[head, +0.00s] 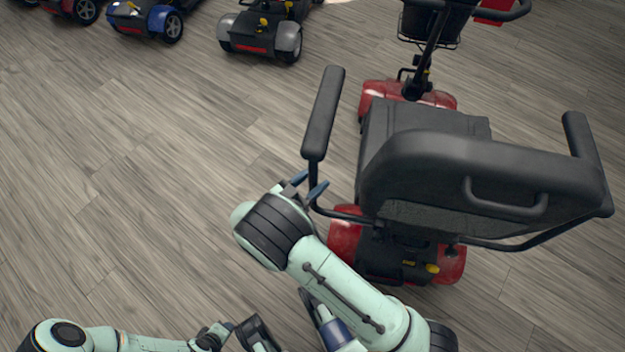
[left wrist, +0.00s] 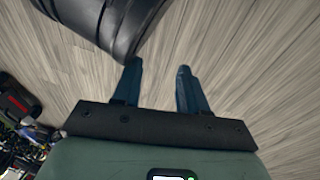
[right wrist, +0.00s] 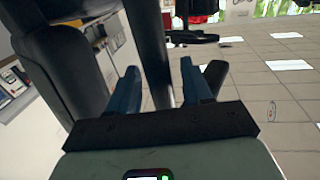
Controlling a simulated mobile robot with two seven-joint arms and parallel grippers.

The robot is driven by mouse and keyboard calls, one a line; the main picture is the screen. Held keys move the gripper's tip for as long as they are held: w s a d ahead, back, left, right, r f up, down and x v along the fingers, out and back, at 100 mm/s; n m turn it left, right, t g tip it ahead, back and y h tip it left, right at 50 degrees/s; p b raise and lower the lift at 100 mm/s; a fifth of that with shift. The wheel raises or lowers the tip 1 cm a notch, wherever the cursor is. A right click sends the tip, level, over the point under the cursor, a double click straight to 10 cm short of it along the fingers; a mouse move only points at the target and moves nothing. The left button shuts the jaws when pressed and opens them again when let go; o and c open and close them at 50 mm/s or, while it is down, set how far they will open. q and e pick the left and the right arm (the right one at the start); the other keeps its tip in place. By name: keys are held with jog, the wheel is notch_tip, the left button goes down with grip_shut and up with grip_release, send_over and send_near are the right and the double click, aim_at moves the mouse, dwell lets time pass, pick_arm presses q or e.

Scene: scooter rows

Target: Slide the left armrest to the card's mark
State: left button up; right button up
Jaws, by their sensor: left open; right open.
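The scooter's left armrest has a long black pad (head: 323,113) that slopes up and away beside the seat, with a thin dark post below it. My right gripper (head: 311,184) is open at this post, just under the near end of the pad. In the right wrist view a dark upright bar (right wrist: 150,50) passes between its parted fingers; I cannot tell whether they touch it. My left gripper (left wrist: 156,80) is open and empty over bare floor. I cannot make out the card or its mark in any view.
The red scooter's black seat back (head: 480,165) stands right of the armrest, with the right armrest (head: 580,140) beyond. A blue scooter (head: 150,20) and others are parked at the back left. The wooden floor (head: 130,180) left of the scooter is clear.

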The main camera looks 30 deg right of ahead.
jog(key=shift+c, duration=0.3)
grip_shut()
pick_arm(q)
jog(key=r+p, duration=0.1)
jog(key=w+d+r, duration=0.1)
jog(key=shift+w+r+t+p, duration=0.15)
jog(key=shift+r+t+p, duration=0.15)
jog(key=shift+r+p, duration=0.05)
pick_arm(e)
jog(key=shift+s+d, duration=0.7)
jog(key=shift+d, duration=0.05)
jog(key=shift+o, duration=0.3)
grip_release()
jog(key=shift+a, duration=0.1)
pick_arm(q)
jog(key=shift+s+d+r+h+p, duration=0.15)
jog(key=shift+s+d+r+p, duration=0.15)
jog(key=shift+s, duration=0.2)
jog(key=shift+s+d+r+h+p, duration=0.15)
jog(key=shift+s+r+p, duration=0.2)
jog(key=shift+s, duration=0.1)
pick_arm(e)
jog(key=v, duration=1.3)
jog(key=shift+a, duration=0.15)
